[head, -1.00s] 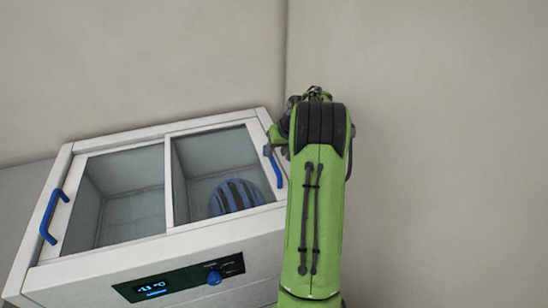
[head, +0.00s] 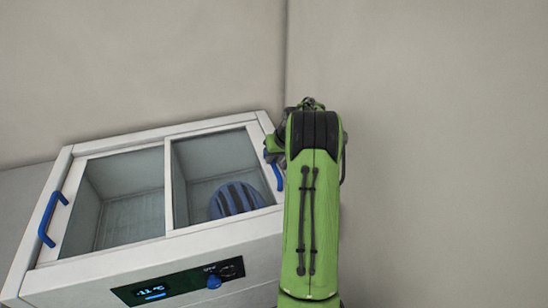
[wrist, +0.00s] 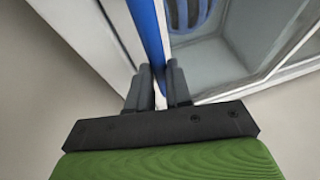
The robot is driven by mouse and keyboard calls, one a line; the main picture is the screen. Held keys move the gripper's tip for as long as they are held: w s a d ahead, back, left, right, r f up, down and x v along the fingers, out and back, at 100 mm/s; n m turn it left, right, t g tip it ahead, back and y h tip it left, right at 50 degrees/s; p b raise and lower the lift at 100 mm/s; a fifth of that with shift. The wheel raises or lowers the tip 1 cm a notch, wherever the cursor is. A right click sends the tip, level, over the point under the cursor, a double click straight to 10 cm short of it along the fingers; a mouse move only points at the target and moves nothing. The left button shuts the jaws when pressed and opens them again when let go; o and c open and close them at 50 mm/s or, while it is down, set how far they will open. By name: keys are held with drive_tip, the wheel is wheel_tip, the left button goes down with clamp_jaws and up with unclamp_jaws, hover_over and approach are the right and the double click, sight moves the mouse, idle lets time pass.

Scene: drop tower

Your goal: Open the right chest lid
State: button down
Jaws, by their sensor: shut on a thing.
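The white chest (head: 205,245) has two glass lids side by side on its sloping top. The right lid (head: 205,155) looks closed, and a blue striped round object (head: 236,198) shows through its glass. Its blue handle (head: 278,178) is at the lid's right edge, partly hidden by my arm. In the wrist view the blue handle (wrist: 147,35) runs down between the fingers of my gripper (wrist: 158,78). My gripper is shut on this handle; in the head view it is mostly hidden behind my green arm.
The left lid (head: 122,195) looks closed, with a blue handle (head: 52,218) at its left edge. A dark panel (head: 178,282) with a lit display and blue knob is on the chest front. Plain walls (head: 440,120) stand behind and to the right.

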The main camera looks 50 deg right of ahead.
drive_tip(key=shift+a, duration=0.1)
drive_tip(key=w+a, duration=0.4)
drive_tip(key=a, duration=0.4)
drive_tip(key=w+a, duration=0.5)
drive_tip(key=a, duration=0.3)
drive_tip(key=w+a, duration=0.4)
drive_tip(key=a, duration=0.4)
drive_tip(key=shift+w+a+b, duration=0.3)
drive_tip(key=shift+a, duration=0.05)
drive_tip(key=c, duration=1.1)
unclamp_jaws()
drive_tip(key=shift+o, duration=0.2)
drive_tip(key=p+v, duration=0.2)
drive_tip(key=v, duration=1.3)
drive_tip(key=shift+s+r+p, duration=0.2)
drive_tip(key=shift+r+p, duration=0.1)
drive_tip(key=shift+r, duration=0.05)
drive_tip(key=shift+d, duration=0.1)
